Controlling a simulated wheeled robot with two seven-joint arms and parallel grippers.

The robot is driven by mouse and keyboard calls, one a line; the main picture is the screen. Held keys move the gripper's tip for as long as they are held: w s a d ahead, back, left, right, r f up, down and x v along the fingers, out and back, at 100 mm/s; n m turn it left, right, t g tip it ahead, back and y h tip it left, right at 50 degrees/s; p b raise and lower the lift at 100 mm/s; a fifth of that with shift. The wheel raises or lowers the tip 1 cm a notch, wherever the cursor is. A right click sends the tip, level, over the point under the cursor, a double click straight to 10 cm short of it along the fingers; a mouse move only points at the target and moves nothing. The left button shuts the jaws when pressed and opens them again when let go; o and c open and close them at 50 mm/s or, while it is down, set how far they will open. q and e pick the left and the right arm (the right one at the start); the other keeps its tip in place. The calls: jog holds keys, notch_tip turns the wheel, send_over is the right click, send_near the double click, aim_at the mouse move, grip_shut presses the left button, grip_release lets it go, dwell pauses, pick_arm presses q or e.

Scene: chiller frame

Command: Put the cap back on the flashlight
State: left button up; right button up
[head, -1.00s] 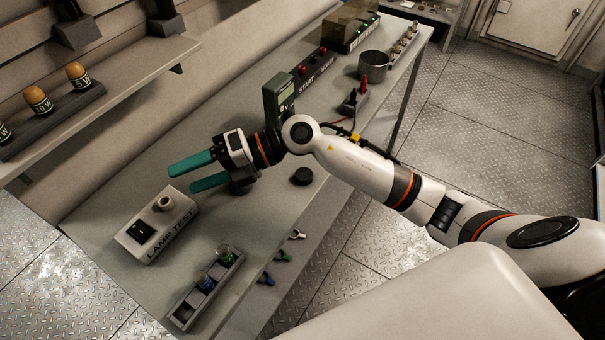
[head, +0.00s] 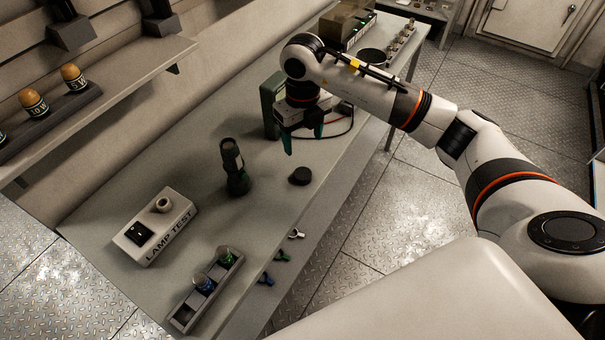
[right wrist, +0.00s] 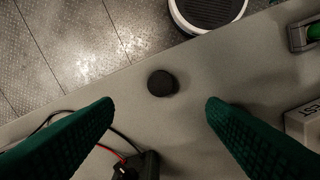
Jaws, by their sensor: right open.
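The black flashlight (head: 234,167) stands upright on the bench in the head view, left of the cap. The small round black cap (head: 301,176) lies on the bench near its front edge; it also shows in the right wrist view (right wrist: 162,83). My right gripper (head: 304,144) points down over the bench, just behind and above the cap, with its green fingers apart and nothing between them. In the right wrist view the fingers (right wrist: 160,104) are spread wide, with the cap framed just beyond the gap between their tips. My left gripper is out of view.
The lamp test box (head: 155,226) and a rack with small bulbs (head: 207,290) are at the front left. A green meter (head: 273,104) with cables stands behind my gripper. Coloured hooks (head: 282,256) line the bench's front edge. The bench around the cap is clear.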

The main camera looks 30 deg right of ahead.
jog(key=shift+f, duration=0.1)
jog(key=p, duration=0.2)
send_over(303, 173)
notch_tip(303, 173, down, 6)
jog(key=shift+s+a, duration=0.1)
jog(key=shift+s, duration=0.05)
jog(key=shift+f, duration=0.3)
jog(key=shift+f+p, duration=0.4)
notch_tip(303, 173, down, 4)
jog(key=shift+r+p, duration=0.15)
jog(key=shift+p, duration=0.55)
jog(key=shift+f, duration=0.35)
